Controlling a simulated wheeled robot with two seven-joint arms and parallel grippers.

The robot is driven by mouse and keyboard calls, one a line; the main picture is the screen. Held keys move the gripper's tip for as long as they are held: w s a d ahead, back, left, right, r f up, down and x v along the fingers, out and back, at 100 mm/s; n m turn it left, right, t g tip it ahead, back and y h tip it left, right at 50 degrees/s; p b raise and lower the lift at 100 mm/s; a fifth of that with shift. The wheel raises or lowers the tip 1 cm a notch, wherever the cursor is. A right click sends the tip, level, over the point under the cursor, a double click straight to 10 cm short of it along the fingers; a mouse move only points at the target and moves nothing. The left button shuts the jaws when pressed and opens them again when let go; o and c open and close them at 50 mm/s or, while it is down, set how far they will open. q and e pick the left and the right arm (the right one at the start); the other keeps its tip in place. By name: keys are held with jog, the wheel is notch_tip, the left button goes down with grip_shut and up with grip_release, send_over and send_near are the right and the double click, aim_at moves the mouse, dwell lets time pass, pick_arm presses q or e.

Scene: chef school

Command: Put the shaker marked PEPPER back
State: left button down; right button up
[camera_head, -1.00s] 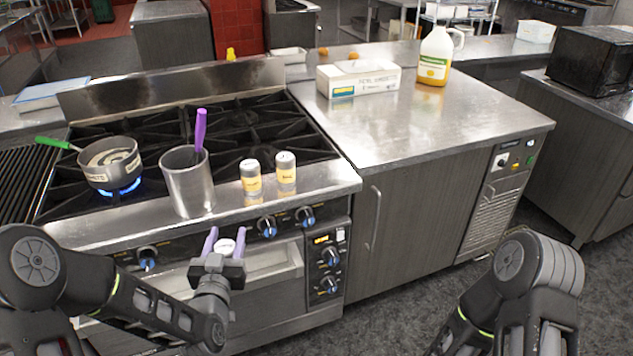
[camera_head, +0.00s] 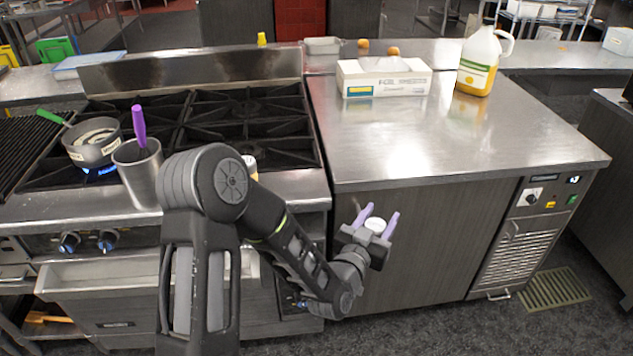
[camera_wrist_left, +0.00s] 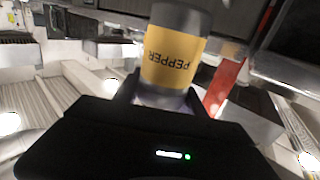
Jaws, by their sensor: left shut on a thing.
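My left gripper (camera_head: 378,219), with purple fingers, is shut on the PEPPER shaker (camera_head: 377,225). Only the shaker's white top shows in the head view. In the left wrist view the shaker (camera_wrist_left: 175,55) shows its yellow label with the word PEPPER upside down, and a grey end. The gripper holds it in the air in front of the grey cabinet, below the steel counter (camera_head: 450,140). Another shaker (camera_head: 250,164) stands on the stove's front ledge, mostly hidden behind my left arm. My right gripper is out of view.
A white box (camera_head: 384,80) and a jug with yellow liquid (camera_head: 479,65) stand toward the counter's back. The counter's front is clear. On the stove are a pot with a green handle (camera_head: 95,145) and a steel container (camera_head: 138,175) with a purple-handled utensil.

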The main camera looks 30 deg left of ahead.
pick_arm(q)
jog(key=shift+s+a, duration=0.1)
jog(key=shift+a, duration=0.05)
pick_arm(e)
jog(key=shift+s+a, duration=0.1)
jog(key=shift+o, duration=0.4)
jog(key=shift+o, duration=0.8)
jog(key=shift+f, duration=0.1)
pick_arm(q)
jog(key=w+a+r+n+y+b, duration=0.1)
jog(key=a+r+y+b, duration=0.1)
jog(key=a+r, duration=0.3)
jog(key=w+a+r+n+g+y+b, duration=0.1)
jog(key=a+r+b, duration=0.4)
jog(key=a, duration=0.9)
jog(key=w+a+r+n+y+b, duration=0.3)
jog(key=a+r+y, duration=0.1)
jog(key=a, duration=0.5)
jog(key=shift+w+a+r+g+y, duration=0.25)
jog(key=shift+r+g+y, duration=0.15)
jog(key=shift+r, duration=0.4)
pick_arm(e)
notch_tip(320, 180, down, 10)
pick_arm(q)
jog(key=shift+f, duration=0.1)
notch_tip(320, 180, down, 6)
jog(key=b, duration=0.1)
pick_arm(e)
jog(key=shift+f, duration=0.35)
